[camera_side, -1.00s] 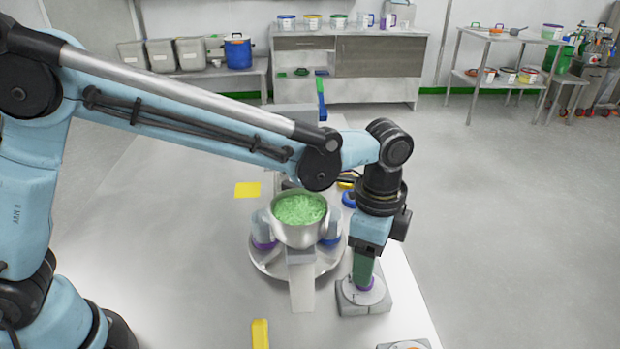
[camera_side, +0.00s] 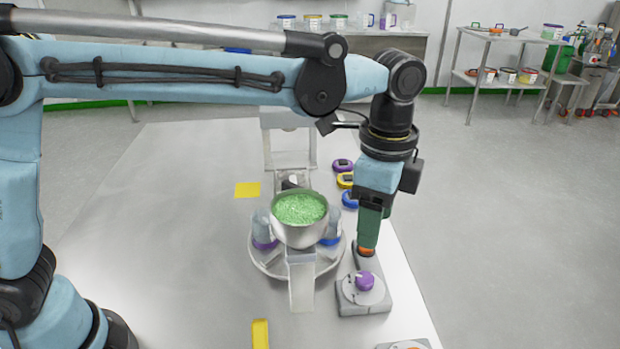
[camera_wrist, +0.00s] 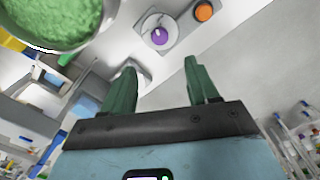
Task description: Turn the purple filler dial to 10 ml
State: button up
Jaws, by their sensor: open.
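The purple filler dial (camera_side: 365,281) is a small knob on a round pale disc, set on a grey filler base (camera_side: 378,306) at the front right of the table. In the wrist view the purple dial (camera_wrist: 159,37) shows a small pale mark. The scale and the reading are too small to make out. My gripper (camera_side: 367,244), with green fingers, is above the unit and clear of the dial. In the wrist view my gripper (camera_wrist: 161,72) is open and empty.
A steel bowl of green granules (camera_side: 300,230) stands on a round stand left of the filler. Purple, yellow and blue pucks (camera_side: 345,181) lie behind my gripper. A yellow strip (camera_side: 260,333) lies at the front. The left of the table is mostly clear.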

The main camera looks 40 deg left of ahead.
aim_at(365, 277)
notch_tip(365, 277, down, 12)
jog(key=m, duration=0.7)
jog(key=shift+a, duration=0.1)
dwell(0.4)
jog(key=c, duration=1)
jog(key=shift+c, duration=0.2)
jog(key=n, duration=0.3)
jog(key=shift+n, duration=2.1)
